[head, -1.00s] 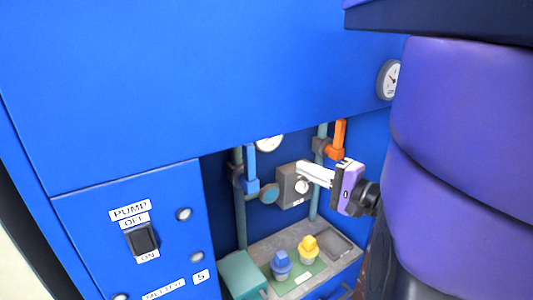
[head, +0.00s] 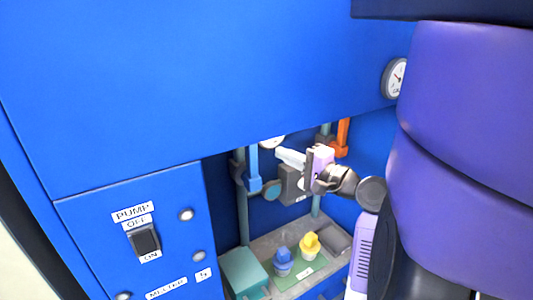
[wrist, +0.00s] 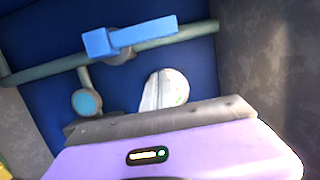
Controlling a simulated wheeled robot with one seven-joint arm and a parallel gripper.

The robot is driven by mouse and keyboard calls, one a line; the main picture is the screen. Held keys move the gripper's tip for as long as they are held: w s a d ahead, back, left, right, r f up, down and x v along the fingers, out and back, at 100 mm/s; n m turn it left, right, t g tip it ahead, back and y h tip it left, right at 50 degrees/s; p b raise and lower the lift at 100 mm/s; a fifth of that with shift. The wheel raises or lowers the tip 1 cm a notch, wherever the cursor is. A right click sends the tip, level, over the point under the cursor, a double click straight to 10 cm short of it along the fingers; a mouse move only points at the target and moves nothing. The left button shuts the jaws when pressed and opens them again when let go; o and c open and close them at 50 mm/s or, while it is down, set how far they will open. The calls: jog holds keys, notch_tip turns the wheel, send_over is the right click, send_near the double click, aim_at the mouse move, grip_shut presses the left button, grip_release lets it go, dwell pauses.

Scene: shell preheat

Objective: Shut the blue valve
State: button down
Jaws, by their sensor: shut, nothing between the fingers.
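The blue valve (head: 253,168) has a blue lever handle on a grey-green vertical pipe in the recess. In the head view its handle stands upright, roughly along the pipe. In the wrist view the blue handle (wrist: 128,41) lies nearly along the pipe, beyond the fingertips. My gripper (head: 282,155) is shut and empty, its pale fingers pointing left toward the blue handle from the right. The fingers (wrist: 163,90) show in the wrist view, apart from the handle.
An orange valve (head: 343,135) is on the right pipe, partly behind my gripper. A grey box (head: 292,186) sits below my fingers. A tray (head: 262,246) below holds a blue knob piece (head: 282,262) and a yellow one (head: 310,244). The blue panel's lower edge overhangs the recess.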

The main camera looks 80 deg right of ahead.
aim_at(252, 166)
jog(key=shift+w+a+p, duration=0.2)
jog(key=shift+w, duration=0.6)
jog(key=shift+w+a+p, duration=0.25)
jog(key=shift+w, duration=0.5)
jog(key=shift+w+a+p, duration=0.2)
jog(key=shift+w, duration=0.6)
jog(key=shift+w, duration=0.1)
